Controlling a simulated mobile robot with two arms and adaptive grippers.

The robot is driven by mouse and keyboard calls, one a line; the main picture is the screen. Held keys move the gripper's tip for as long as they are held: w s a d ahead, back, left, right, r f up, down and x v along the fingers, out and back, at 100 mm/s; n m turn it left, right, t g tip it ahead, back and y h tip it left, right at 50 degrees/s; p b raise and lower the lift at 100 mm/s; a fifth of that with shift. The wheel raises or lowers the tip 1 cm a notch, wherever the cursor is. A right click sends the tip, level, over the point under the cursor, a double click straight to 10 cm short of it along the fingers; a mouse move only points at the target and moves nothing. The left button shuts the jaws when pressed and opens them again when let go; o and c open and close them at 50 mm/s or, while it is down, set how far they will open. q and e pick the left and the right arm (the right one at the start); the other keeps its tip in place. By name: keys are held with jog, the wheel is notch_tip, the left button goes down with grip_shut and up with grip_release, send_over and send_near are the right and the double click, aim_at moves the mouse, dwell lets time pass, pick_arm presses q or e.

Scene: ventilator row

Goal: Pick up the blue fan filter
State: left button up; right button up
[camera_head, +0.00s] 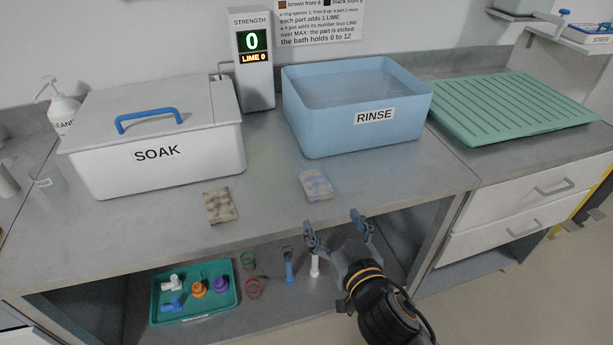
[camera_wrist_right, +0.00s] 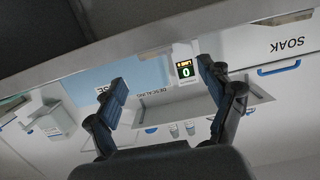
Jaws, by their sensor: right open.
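The blue fan filter (camera_head: 316,185), a small flat pad with blue and brownish-grey patches, lies on the counter in front of the blue RINSE basin (camera_head: 352,132). My right gripper (camera_head: 336,228) is open and empty. In the head view it appears just below the filter, near the counter's front edge, apart from it. In the right wrist view the spread fingers (camera_wrist_right: 163,75) show with nothing between them, and I cannot make out the filter there. My left gripper is not in view.
A brown and black-stained pad (camera_head: 220,206) lies to the left. The SOAK bath (camera_head: 200,160) has its lid on. A green draining board (camera_head: 515,110) is at the right. The shelf below holds a teal tray (camera_head: 238,303) of parts and several small items. Bare counter surrounds the filter.

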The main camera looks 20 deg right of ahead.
aim_at(318, 184)
jog(key=shift+w+r, duration=0.3)
jog(key=shift+r, duration=0.1)
jog(key=w, duration=0.4)
jog(key=w+f+p, duration=0.1)
jog(key=w, duration=0.5)
jog(key=w+p, duration=0.1)
jog(key=w, duration=0.1)
jog(key=shift+w+d+f, duration=0.15)
jog(key=shift+d+f, duration=0.1)
jog(key=shift+f, duration=0.05)
jog(key=shift+w+f, duration=0.1)
jog(key=shift+w, duration=0.2)
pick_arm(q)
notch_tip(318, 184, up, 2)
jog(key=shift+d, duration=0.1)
pick_arm(e)
jog(key=shift+c, duration=0.2)
jog(key=c, duration=1)
